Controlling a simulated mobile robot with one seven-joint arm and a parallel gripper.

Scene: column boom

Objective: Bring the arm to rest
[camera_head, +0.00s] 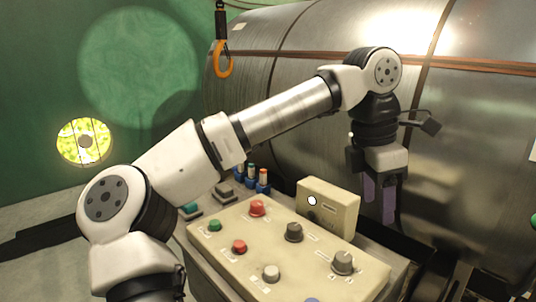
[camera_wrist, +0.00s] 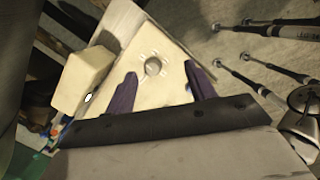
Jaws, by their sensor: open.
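My white and black arm reaches from the lower left of the head view across to the right. My gripper (camera_head: 379,197) points down at the right side of a cream control panel (camera_head: 215,251), beside a raised cream box (camera_head: 343,200). Its two purple fingers are apart, with nothing between them. In the wrist view, the open fingers (camera_wrist: 160,74) frame a grey knob (camera_wrist: 153,67) on the panel, which lies beyond the fingertips. The cream box (camera_wrist: 84,80) shows left of the fingers.
A large metal cylinder (camera_head: 310,50) stands behind the arm. An orange hook (camera_head: 222,62) hangs at the top. Red and green buttons and grey knobs (camera_head: 343,262) stick up from the panel. Dark-tipped metal rods (camera_wrist: 262,90) lie at the right in the wrist view.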

